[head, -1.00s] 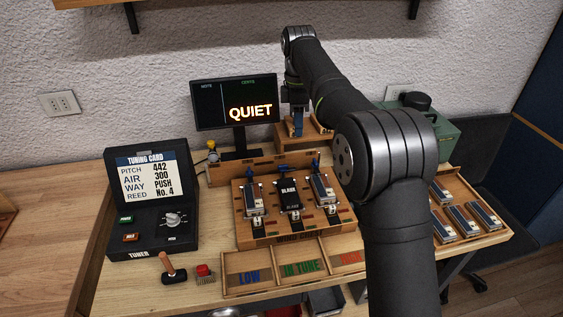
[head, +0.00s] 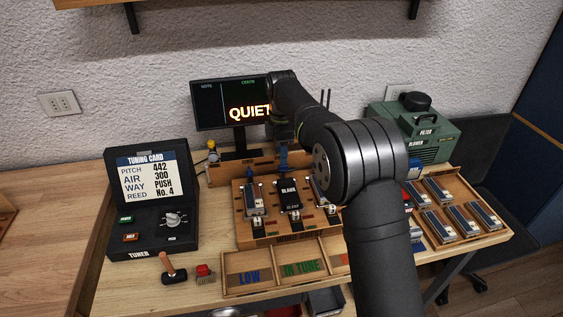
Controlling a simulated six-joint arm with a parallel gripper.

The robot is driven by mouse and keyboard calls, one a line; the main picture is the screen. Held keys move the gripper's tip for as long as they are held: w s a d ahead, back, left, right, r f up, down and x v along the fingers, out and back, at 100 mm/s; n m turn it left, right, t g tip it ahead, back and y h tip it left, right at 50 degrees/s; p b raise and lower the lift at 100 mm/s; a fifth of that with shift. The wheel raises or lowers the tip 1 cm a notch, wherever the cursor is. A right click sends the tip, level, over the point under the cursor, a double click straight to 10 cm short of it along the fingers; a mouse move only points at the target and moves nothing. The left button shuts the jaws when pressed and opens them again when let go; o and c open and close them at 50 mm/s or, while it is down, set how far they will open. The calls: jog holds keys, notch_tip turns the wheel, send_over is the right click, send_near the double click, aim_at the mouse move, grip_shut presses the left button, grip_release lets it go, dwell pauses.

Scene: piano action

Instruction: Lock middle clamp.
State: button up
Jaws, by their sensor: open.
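The wooden reed block (head: 241,226) stands mid-bench with three stations in a row. The middle station holds a black plate marked BLANK (head: 289,194), with the blue middle clamp (head: 284,172) at its back end. A reed plate (head: 253,200) sits in the left station, with its own blue clamp (head: 248,175) behind it. The right station's plate (head: 321,190) is partly hidden by my arm. My gripper (head: 284,160) points down, open, right over or at the middle clamp. Contact between them cannot be made out.
A monitor (head: 225,105) reading QUIET stands close behind my gripper. Sorting trays (head: 250,269) lie in front. A reed tray (head: 455,205) and green blower (head: 415,135) are at right.

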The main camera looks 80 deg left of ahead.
jog(key=shift+f, duration=2.35)
grip_shut()
